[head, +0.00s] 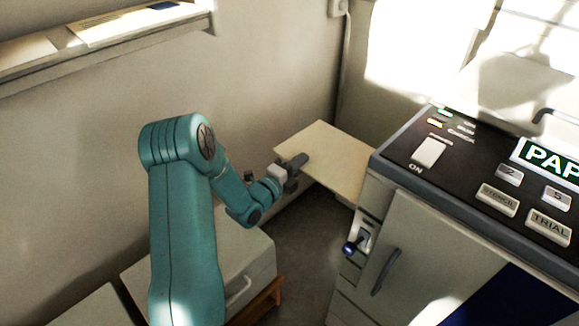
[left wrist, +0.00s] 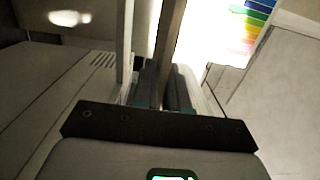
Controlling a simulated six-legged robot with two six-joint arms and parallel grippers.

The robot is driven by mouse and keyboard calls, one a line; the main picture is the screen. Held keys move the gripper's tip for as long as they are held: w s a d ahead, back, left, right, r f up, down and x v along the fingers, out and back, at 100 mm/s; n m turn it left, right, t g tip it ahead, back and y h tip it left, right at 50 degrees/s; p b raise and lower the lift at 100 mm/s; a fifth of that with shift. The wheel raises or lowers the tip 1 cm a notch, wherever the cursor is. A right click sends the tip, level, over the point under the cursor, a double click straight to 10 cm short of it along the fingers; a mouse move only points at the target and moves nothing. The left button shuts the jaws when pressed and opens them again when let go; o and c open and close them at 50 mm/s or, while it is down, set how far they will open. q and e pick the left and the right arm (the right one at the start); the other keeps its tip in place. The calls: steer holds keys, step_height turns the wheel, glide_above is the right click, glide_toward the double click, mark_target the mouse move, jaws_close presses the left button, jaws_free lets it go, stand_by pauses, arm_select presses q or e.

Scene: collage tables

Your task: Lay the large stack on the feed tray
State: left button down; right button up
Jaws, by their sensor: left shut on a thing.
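A large flat cream stack (head: 328,155) shows in the head view, at the left side of the printing machine. My left gripper (head: 297,165) is shut on its near left edge, with a dark finger across the top. In the left wrist view the gripper (left wrist: 163,88) has a thin slab, the stack (left wrist: 171,38), edge-on between its fingers. A second thin plate, which may be the feed tray (left wrist: 126,45), runs beside it with a gap. In the head view the tray is not clearly told apart from the stack. My right gripper is not in view.
The machine (head: 420,220) with its button panel (head: 455,165) stands at the right. A lever (head: 355,240) sticks out from its left side. A low cabinet (head: 245,255) stands beside my arm. A wall shelf (head: 110,38) holds flat papers. Floor shows between cabinet and machine.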

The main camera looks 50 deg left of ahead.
mark_target(323, 146)
arm_select(q)
steer(key=w, duration=0.3)
steer(key=w+p, duration=0.1)
steer(key=w, duration=0.2)
steer(key=w+a+p, duration=0.1)
steer(key=w, duration=0.3)
steer(key=shift+s+f+b, duration=0.1)
steer(key=shift+f+b, duration=2.75)
steer(key=shift+b, duration=0.35)
steer(key=c, duration=1.1)
jaws_free()
steer(key=shift+s, duration=0.15)
